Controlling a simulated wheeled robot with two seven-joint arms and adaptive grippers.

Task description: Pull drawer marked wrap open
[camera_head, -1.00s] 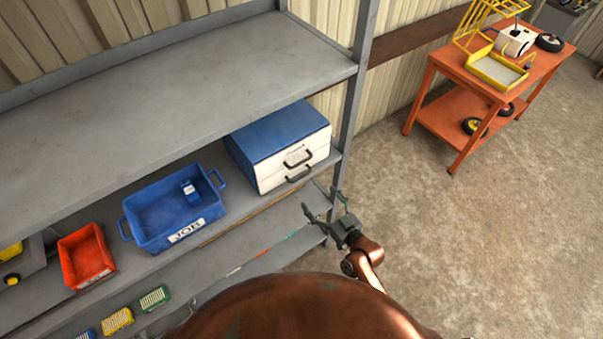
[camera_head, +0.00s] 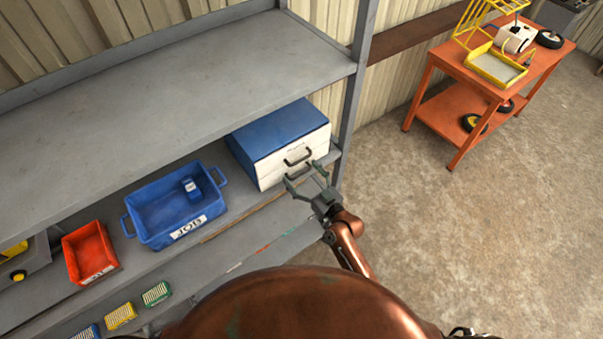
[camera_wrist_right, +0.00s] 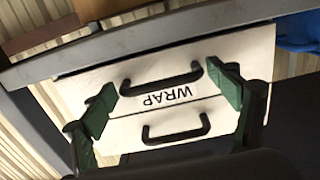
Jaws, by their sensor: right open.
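A small drawer cabinet (camera_head: 277,132) with a blue top and two white drawers stands on the shelf. In the right wrist view, which shows it upside down, the WRAP label (camera_wrist_right: 171,95) sits by the handle of the lower drawer (camera_wrist_right: 245,50). That black handle (camera_wrist_right: 160,80) lies between the fingertips of my right gripper (camera_wrist_right: 168,88). The upper drawer's handle (camera_wrist_right: 175,130) also shows there. My left gripper is out of view.
A blue tote (camera_head: 157,238) marked JOB stands left of the cabinet, with a red bin (camera_head: 83,268) further left. A shelf post (camera_head: 352,95) rises right of the cabinet. The upper shelf (camera_head: 180,95) overhangs. An orange cart (camera_head: 443,103) stands away on open floor.

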